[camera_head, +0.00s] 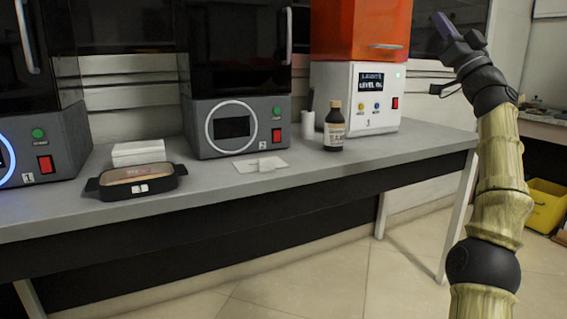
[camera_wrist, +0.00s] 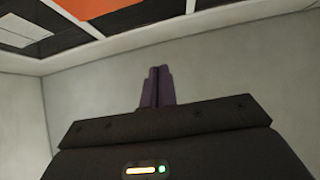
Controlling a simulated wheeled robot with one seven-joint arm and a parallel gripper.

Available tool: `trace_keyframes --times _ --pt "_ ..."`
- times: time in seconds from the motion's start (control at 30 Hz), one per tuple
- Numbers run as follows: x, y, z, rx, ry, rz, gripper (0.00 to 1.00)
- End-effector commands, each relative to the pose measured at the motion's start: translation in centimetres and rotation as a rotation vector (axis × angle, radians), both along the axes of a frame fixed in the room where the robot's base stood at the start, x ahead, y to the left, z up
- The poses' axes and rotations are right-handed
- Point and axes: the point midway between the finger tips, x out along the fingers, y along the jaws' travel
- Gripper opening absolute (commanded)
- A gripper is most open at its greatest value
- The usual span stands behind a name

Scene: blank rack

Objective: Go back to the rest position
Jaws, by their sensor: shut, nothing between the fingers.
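My arm rises along the right side of the camera_head view, clear of the table. My gripper (camera_head: 440,22) is at its top, raised above bench height and pointing up to the left. In the wrist view its two purple fingers (camera_wrist: 157,88) stand side by side, closed together with nothing between them. Behind the fingers the wrist view shows only bare wall and ceiling.
A grey bench (camera_head: 225,186) holds two dark machines and a white machine (camera_head: 345,97) with an orange top. A black dish (camera_head: 137,181), a white plate (camera_head: 262,163) and a dark bottle (camera_head: 334,128) stand on it. A yellow bin (camera_head: 543,205) is at the right.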

Motion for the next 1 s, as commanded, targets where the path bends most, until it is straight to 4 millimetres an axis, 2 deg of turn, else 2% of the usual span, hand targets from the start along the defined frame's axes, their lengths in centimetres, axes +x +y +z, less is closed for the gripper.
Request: trace_keyframes --times 0.17,0.37,0.53,0.63,0.77,0.87,1.0 --pt "2.1 2.4 -0.4 -0.019 0.080 0.030 0.00" --pt "5.0 5.8 -1.7 -0.046 0.208 0.067 0.00" --pt "7.9 10.0 -3.9 -0.083 0.369 0.107 0.00" --pt "9.6 13.3 -6.2 -0.115 0.503 0.128 0.00" --pt "11.0 17.0 -9.9 -0.156 0.680 0.144 0.00" --pt "11.3 19.3 -13.0 -0.187 0.813 0.144 0.00" --pt "10.6 21.7 -17.5 -0.228 0.990 0.132 0.00"
